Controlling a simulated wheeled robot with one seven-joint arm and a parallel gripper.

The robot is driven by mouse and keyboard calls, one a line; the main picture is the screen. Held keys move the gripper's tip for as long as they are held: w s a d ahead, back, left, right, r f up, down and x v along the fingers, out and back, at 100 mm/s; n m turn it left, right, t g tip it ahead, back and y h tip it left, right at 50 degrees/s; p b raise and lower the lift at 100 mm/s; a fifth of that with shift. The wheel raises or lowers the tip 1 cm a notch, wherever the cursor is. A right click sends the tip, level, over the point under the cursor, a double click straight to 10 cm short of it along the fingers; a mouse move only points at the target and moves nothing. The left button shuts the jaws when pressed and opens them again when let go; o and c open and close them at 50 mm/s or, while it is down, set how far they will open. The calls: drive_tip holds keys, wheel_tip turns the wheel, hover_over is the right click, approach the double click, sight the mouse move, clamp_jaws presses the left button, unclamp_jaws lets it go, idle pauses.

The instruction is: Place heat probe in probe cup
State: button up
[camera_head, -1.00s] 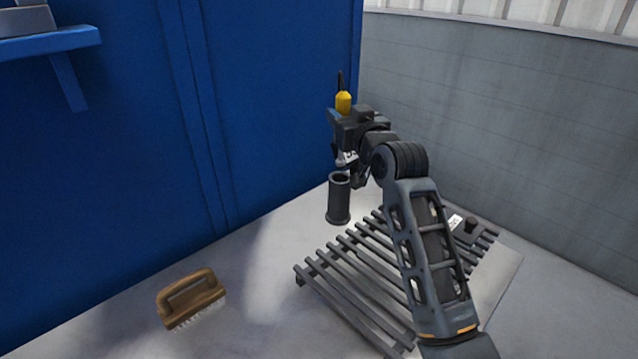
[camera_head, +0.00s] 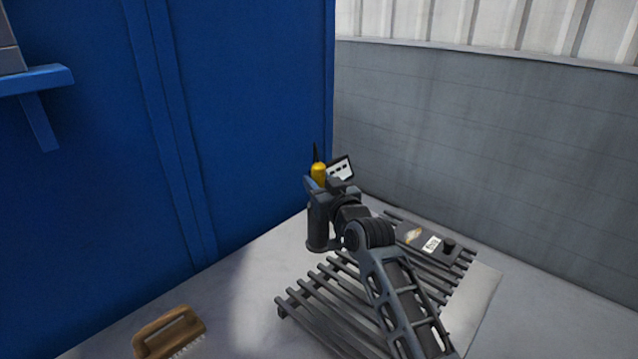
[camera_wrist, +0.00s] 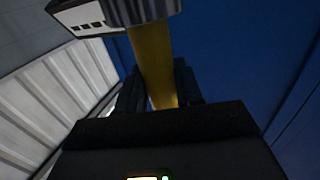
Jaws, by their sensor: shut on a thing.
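The heat probe (camera_head: 318,173) has a yellow body with a thin black end pointing up in the head view. My gripper (camera_head: 318,184) is shut on its yellow body, which also shows between the fingers in the wrist view (camera_wrist: 153,65). The probe's lower part is hidden in the head view.
A slatted metal rack (camera_head: 318,301) lies under my arm, with a dark labelled box with a knob (camera_head: 432,243) on it. A wooden brush (camera_head: 170,331) lies at lower left. A blue wall (camera_head: 245,110) and a grey wall (camera_head: 480,135) stand behind.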

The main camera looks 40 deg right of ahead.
drive_tip(key=shift+f, duration=0.2)
drive_tip(key=o, duration=1.1)
drive_tip(key=shift+r, duration=0.1)
drive_tip(key=shift+r, duration=0.15)
drive_tip(key=b+v, duration=0.1)
drive_tip(key=v, duration=1.1)
